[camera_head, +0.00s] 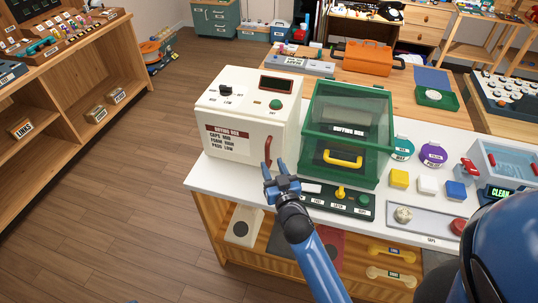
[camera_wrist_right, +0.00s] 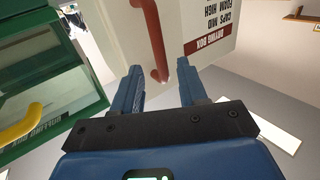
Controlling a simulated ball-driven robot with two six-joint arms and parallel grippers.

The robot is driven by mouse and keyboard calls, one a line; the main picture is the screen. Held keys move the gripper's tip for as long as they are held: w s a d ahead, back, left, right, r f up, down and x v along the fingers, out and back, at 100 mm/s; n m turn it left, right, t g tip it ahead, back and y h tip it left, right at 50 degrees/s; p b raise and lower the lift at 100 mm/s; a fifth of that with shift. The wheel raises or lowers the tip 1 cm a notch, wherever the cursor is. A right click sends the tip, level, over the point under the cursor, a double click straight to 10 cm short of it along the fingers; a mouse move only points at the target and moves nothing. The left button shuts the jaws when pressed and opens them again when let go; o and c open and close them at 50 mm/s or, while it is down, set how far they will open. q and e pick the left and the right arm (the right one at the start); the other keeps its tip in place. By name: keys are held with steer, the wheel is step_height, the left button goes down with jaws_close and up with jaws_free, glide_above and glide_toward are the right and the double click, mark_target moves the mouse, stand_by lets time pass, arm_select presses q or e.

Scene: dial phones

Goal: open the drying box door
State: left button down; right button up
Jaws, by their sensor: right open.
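The white drying box (camera_head: 225,115) stands at the left end of the white counter, its lettered door with a red vertical handle (camera_head: 268,152) facing front; the door looks closed. My right gripper (camera_head: 273,172) is in front of the box, just below the handle. In the right wrist view the gripper (camera_wrist_right: 163,80) is open and empty, and the red handle (camera_wrist_right: 153,40) shows ahead of the gap, its near end close to the fingertips. I cannot tell whether they touch. My left gripper is not in view.
The green glass buffing box (camera_head: 345,120) with a yellow handle stands close on the right. A dark control panel (camera_head: 335,200) lies in front of it. Yellow, white and blue blocks and a grey tray (camera_head: 432,222) are further right. Open floor (camera_head: 130,180) lies to the left.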

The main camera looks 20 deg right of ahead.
mark_target(268, 156)
steer(key=shift+w+p, duration=0.35)
steer(key=shift+w, duration=1.9)
steer(key=shift+c, duration=0.2)
jaws_close()
